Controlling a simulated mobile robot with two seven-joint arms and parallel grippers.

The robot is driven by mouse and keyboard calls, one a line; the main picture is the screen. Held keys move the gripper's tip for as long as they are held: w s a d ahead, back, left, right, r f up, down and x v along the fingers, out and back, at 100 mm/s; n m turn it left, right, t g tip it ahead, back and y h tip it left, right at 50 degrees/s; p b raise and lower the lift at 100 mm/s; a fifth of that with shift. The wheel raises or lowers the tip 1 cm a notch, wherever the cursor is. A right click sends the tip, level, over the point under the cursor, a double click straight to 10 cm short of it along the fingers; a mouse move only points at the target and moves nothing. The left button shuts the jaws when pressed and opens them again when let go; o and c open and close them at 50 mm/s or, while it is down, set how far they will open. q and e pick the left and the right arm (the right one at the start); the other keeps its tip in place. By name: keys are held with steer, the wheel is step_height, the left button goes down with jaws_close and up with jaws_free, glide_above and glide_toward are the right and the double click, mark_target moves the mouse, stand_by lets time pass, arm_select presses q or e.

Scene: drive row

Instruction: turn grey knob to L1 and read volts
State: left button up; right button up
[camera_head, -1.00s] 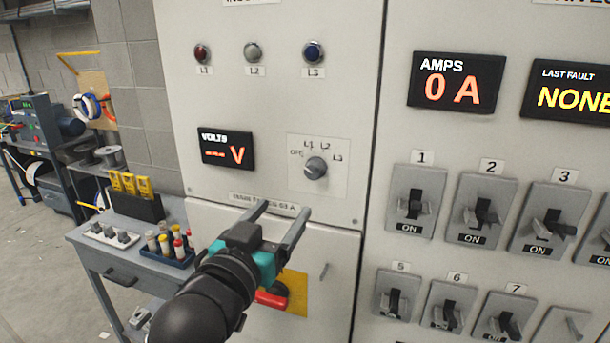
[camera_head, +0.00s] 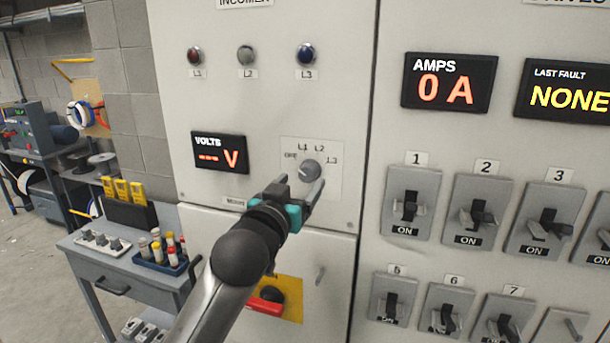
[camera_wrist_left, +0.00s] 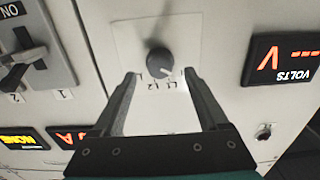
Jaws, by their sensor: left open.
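The grey knob (camera_head: 309,170) sits on a pale plate on the incomer panel, with OFF, L1, L2 and L3 printed around it. It also shows in the left wrist view (camera_wrist_left: 159,62), upside down, just beyond the fingertips. The volts display (camera_head: 219,152) left of the knob shows red dashes and a V. My left gripper (camera_head: 300,187) is open just below the knob, its fingers pointing at the panel. In the left wrist view the fingers (camera_wrist_left: 160,82) stand apart on either side of the knob, not visibly touching it. My right gripper is not in view.
Red, grey and blue lamps (camera_head: 248,56) sit above. A red handle on a yellow plate (camera_head: 283,299) is below, beside my left arm. Breaker switches (camera_head: 408,205) fill the right panel. A cart (camera_head: 109,267) with small items stands at lower left.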

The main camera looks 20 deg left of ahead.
mark_target(306, 176)
arm_select(q)
steer(key=shift+w, duration=1.9)
steer(key=shift+c, duration=0.3)
jaws_close()
